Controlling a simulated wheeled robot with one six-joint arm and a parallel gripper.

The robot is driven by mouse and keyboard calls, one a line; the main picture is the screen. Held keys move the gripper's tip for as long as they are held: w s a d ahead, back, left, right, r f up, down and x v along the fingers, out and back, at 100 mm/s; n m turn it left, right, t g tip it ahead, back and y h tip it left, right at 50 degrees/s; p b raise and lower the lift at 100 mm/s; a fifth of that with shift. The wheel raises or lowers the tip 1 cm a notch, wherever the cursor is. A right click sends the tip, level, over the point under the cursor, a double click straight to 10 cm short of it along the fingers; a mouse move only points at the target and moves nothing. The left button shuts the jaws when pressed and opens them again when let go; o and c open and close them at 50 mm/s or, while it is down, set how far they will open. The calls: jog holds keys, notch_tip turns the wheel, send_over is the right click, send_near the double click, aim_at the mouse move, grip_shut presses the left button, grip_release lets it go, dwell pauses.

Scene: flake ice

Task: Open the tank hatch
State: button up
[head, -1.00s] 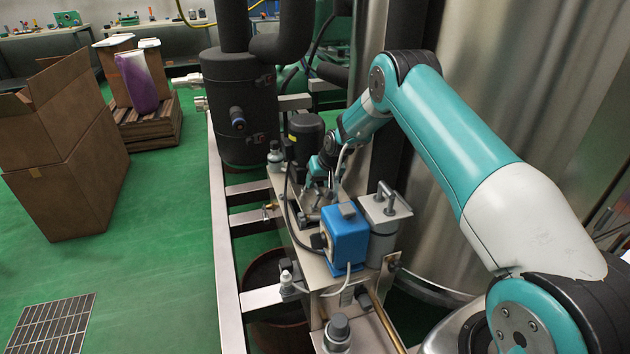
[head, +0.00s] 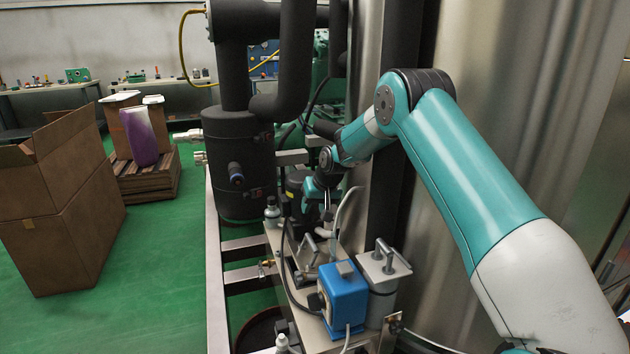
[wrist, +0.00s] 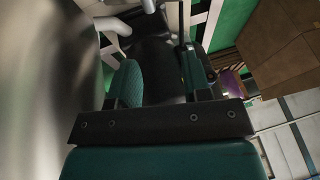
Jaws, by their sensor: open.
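A long steel tank (head: 273,238) runs along the machine frame in the head view. A small metal plate with a bar handle (head: 309,243) sits on its top and looks like the hatch, lying down. In the wrist view my gripper (wrist: 160,82) shows two teal fingers spread apart, with nothing visible held. A dark rounded surface lies beyond them; the hatch is not clear there.
A blue box (head: 343,293) with a cable stands on the near tank top. A black insulated cylinder (head: 240,165) and pipes rise behind. A cardboard box (head: 62,215) stands left; green floor between is clear.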

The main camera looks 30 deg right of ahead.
notch_tip(320, 180, up, 9)
dwell(0.3)
